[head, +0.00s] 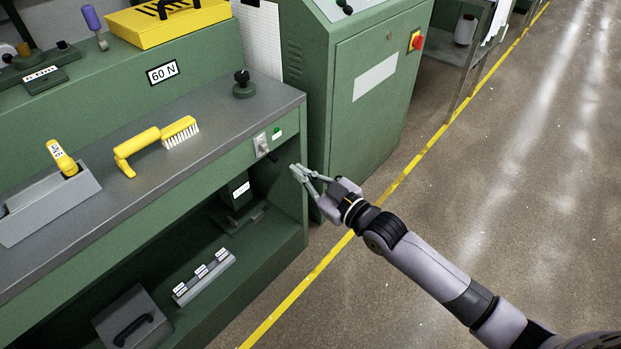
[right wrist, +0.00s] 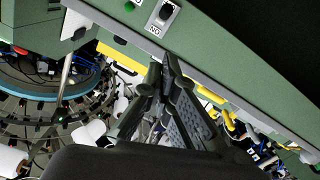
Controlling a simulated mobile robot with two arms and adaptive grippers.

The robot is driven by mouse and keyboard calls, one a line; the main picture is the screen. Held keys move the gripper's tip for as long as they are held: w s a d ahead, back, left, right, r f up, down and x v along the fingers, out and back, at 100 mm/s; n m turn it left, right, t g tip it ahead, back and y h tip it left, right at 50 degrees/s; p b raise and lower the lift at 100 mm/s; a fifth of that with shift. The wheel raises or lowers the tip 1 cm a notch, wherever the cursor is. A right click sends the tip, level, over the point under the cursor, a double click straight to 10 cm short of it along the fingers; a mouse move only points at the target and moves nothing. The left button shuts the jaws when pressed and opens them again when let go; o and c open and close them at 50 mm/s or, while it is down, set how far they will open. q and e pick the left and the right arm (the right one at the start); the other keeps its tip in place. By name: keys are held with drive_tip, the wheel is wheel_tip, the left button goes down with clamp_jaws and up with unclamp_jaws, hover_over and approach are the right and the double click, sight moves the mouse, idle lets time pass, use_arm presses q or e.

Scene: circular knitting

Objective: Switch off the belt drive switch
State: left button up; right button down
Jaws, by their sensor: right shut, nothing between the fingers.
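The belt drive switch (head: 262,146) is a small light plate with a dark lever on the front edge of the green bench. A green lamp (head: 277,133) sits beside it. In the right wrist view the switch (right wrist: 165,12) is at the top, with a label that reads as an upside-down ON, and the green lamp (right wrist: 130,6) is to its left. My right gripper (head: 296,172) is shut and empty, just right of and below the switch, apart from it. Its closed fingers (right wrist: 163,65) point up toward the bench edge in the wrist view. My left gripper is not in view.
A yellow-handled brush (head: 150,145), a grey holder (head: 45,208) and a black knob (head: 243,84) are on the bench top. A green cabinet (head: 370,110) with a red button (head: 416,43) stands to the right. The floor right of the yellow line is clear.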

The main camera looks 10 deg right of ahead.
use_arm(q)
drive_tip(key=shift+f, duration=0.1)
use_arm(e)
drive_tip(key=shift+f+v, duration=0.25)
drive_tip(key=shift+v, duration=0.9)
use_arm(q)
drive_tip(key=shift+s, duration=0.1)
